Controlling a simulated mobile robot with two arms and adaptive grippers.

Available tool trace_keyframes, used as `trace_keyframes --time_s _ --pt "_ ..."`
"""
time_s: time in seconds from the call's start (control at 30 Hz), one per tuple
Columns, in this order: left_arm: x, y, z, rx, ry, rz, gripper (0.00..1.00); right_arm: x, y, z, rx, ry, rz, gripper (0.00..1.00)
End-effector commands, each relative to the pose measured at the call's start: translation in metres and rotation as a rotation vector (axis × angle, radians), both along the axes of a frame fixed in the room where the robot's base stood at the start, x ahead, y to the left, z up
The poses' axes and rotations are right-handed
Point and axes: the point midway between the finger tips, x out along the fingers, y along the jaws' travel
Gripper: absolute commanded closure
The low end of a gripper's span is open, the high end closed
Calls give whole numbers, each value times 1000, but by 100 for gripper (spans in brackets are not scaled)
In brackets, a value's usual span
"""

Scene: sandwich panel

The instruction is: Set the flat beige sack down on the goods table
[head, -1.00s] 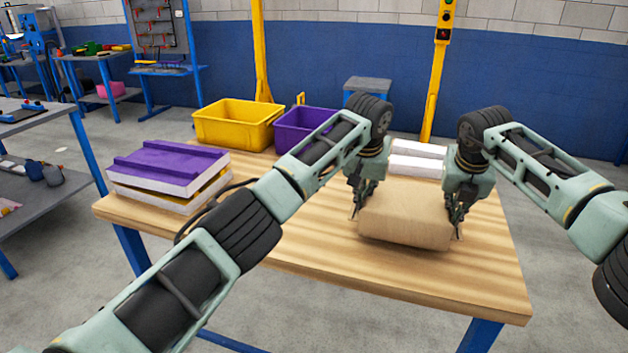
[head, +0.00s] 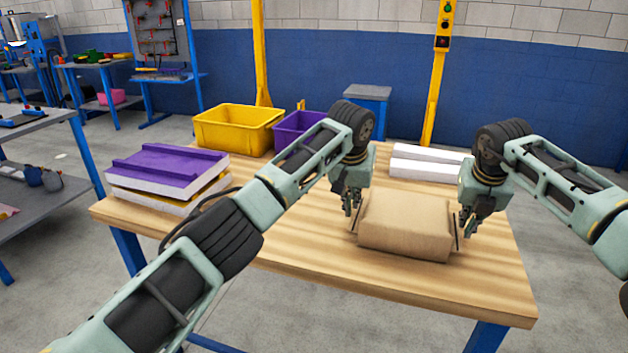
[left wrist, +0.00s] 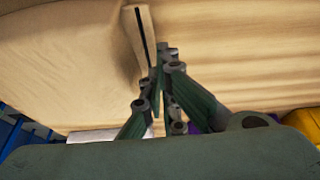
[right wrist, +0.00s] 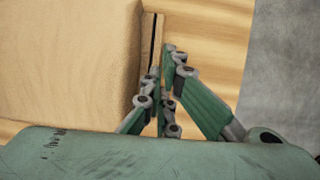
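The flat beige sack (head: 405,222) lies flat on the front right part of the wooden goods table (head: 300,258). Thin upright tabs with a dark strip stand at its left and right ends. The sack's underside is hidden.
White packs (head: 425,165) lie behind the sack. A yellow bin (head: 235,135) and a purple bin (head: 290,140) stand at the back. Purple and white panels (head: 165,172) are stacked at the left. The table is clear left and in front of the sack.

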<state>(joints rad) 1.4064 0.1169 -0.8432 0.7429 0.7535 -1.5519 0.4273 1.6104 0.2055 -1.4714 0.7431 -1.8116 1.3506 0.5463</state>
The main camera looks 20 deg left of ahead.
Motion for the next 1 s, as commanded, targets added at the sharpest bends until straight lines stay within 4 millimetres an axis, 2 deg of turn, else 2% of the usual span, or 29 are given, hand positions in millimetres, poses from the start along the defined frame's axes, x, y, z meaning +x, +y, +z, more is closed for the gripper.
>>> trace_keyframes --time_s 0.13,0.37,0.53,0.73,1.0 --pt "-1 11 -1 2 2 1 100 -1 -11 -1 -2 1 -2 100" --pt "-1 16 -1 4 3 1 81 -1 -16 -1 -2 1 -2 100" --pt "-1 16 -1 4 3 1 81 -1 -17 -1 -3 1 -2 99" --pt "-1 16 -1 4 3 1 81 -1 -17 -1 -3 1 -2 82" --pt "-1 16 -1 4 3 1 81 -1 -17 -1 -3 1 -2 81"
